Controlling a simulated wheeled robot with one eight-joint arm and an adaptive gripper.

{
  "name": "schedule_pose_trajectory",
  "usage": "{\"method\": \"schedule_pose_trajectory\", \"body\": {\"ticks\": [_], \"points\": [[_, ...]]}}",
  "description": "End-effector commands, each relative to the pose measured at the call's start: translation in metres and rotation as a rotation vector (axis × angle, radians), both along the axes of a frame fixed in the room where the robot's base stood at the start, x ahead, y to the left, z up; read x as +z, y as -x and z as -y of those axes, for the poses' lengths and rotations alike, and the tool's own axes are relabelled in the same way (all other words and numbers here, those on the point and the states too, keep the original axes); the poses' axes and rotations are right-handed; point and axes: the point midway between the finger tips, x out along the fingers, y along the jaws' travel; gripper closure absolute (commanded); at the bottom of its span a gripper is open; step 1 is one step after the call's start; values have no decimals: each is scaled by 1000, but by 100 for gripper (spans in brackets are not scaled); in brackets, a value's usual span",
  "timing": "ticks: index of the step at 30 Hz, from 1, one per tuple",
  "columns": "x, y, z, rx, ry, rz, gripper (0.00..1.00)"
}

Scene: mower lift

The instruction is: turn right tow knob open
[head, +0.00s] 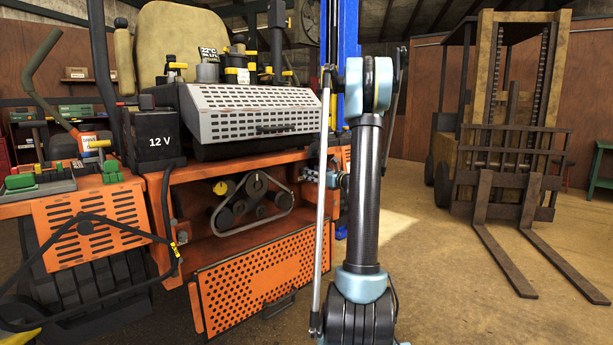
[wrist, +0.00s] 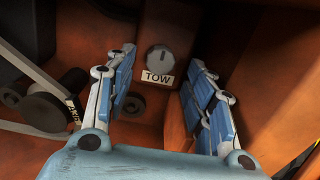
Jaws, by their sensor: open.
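The tow knob (wrist: 160,58) is a round grey knob on a dark brown block, in the upper middle of the wrist view. A cream label reading TOW (wrist: 158,78) sits just below it. My gripper (wrist: 162,68) is open, with one blue-padded finger left of the knob and the other to its right. The fingers appear apart from the knob; the remaining distance is hard to judge. In the head view my arm hides the knob, and only a small blue part of my gripper (head: 318,177) shows beside the orange mower.
The orange mower body (head: 200,185) has an exposed belt and pulleys (head: 252,200) and a lowered perforated panel (head: 262,275). In the wrist view, pulleys (wrist: 45,105) lie left of my gripper and an orange wall (wrist: 275,75) rises at right. A forklift (head: 500,150) stands farther right, beyond open floor.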

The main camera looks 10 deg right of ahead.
Motion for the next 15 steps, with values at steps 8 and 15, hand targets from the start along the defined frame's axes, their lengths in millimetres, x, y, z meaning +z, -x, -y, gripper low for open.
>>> {"method": "schedule_pose_trajectory", "body": {"ticks": [8, 15], "points": [[0, -26, -20, 1, 0, 0, 51], [0, -31, -23, 0, 0, 0, 51]]}}
